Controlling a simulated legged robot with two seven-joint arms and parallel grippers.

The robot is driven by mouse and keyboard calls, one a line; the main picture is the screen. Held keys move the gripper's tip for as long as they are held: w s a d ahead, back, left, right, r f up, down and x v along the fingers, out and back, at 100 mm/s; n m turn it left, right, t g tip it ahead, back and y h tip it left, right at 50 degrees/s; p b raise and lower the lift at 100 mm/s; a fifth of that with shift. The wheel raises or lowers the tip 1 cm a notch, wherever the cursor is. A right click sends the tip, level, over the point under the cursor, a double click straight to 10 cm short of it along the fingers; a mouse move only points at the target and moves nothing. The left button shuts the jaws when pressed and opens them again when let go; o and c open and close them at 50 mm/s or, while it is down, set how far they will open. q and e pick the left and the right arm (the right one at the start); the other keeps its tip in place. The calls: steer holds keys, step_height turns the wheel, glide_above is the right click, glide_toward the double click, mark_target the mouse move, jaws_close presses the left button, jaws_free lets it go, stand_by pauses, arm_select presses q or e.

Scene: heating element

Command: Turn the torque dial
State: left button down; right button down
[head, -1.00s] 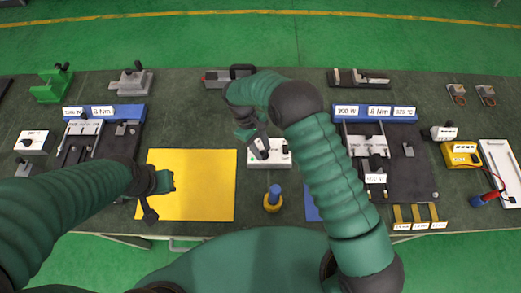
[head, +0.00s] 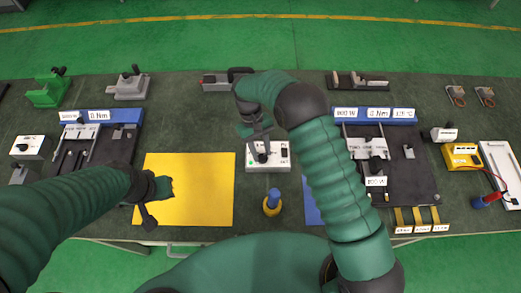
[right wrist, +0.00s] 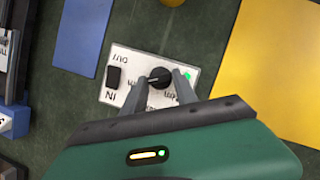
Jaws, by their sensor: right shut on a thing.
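A white box (head: 283,164) lies near the middle of the table. In the right wrist view it carries a round black dial (right wrist: 160,76), a black rocker switch (right wrist: 114,76) between OUT and IN, and a small green light (right wrist: 189,73). My right gripper (right wrist: 160,86) has its fingers on either side of the dial and is shut on it. In the head view my right gripper (head: 261,155) comes down over the box and hides part of it. My left gripper (head: 154,204) is over the yellow mat (head: 205,190), apart from the box; its jaw state is unclear.
A blue-and-yellow tool (head: 272,203) stands in front of the box. Fixtures with blue label bars stand at left (head: 104,117) and right (head: 370,114). A yellow meter (head: 462,155) is at far right.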

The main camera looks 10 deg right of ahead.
steer(key=c, duration=1)
jaws_free()
steer(key=shift+o, duration=0.2)
steer(key=shift+r, duration=0.1)
steer(key=b+v, duration=0.1)
steer(key=v, duration=1.5)
steer(key=shift+r+b, duration=0.35)
steer(key=shift+b, duration=0.05)
steer(key=shift+w, duration=0.15)
